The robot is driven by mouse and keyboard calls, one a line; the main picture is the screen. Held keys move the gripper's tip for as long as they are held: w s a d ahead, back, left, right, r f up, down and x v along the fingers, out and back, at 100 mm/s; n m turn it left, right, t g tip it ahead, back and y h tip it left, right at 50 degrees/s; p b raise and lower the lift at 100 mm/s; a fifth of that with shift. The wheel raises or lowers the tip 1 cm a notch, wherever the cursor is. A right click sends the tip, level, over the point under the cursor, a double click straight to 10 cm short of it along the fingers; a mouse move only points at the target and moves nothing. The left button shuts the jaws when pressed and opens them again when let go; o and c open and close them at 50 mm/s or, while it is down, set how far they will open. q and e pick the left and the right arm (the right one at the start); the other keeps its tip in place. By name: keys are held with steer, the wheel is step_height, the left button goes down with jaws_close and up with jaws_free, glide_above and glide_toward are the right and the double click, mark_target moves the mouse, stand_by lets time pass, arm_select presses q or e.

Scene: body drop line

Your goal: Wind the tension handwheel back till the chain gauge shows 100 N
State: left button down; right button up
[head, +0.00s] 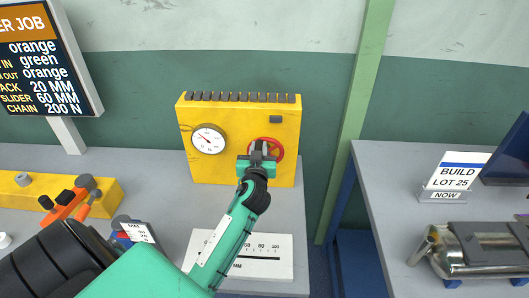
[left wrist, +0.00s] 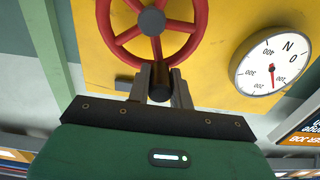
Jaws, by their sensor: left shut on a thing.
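The yellow tension box (head: 240,165) stands at the back of the grey bench. Its red handwheel (head: 278,152) is on the front face at lower right and also shows in the left wrist view (left wrist: 193,27). My left gripper (head: 257,165) is shut on the wheel's dark crank knob (left wrist: 159,84), at the rim nearest the gripper. The gripper hides part of the wheel in the head view. The chain gauge (head: 208,139) has a red needle pointing up and left; it appears upside down in the left wrist view (left wrist: 272,65). I cannot read its exact value.
A job board (head: 45,60) at upper left lists CHAIN 200 N. A white scale plate (head: 265,262) lies before the box, partly under my arm. An orange clamp (head: 68,207) is at left. A second bench (head: 385,180) with a metal cylinder (head: 475,250) is right, across a gap.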

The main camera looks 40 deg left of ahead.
arm_select(q)
steer(key=shift+s+a+f+b, duration=0.35)
steer(key=shift+a+f, duration=0.2)
steer(key=shift+s+a+f+b, duration=0.35)
steer(key=shift+a+f, duration=0.15)
steer(key=f+b, duration=0.2)
steer(key=f, duration=0.1)
steer(key=shift+s+a+b, duration=0.25)
steer(key=shift+a+b, duration=0.15)
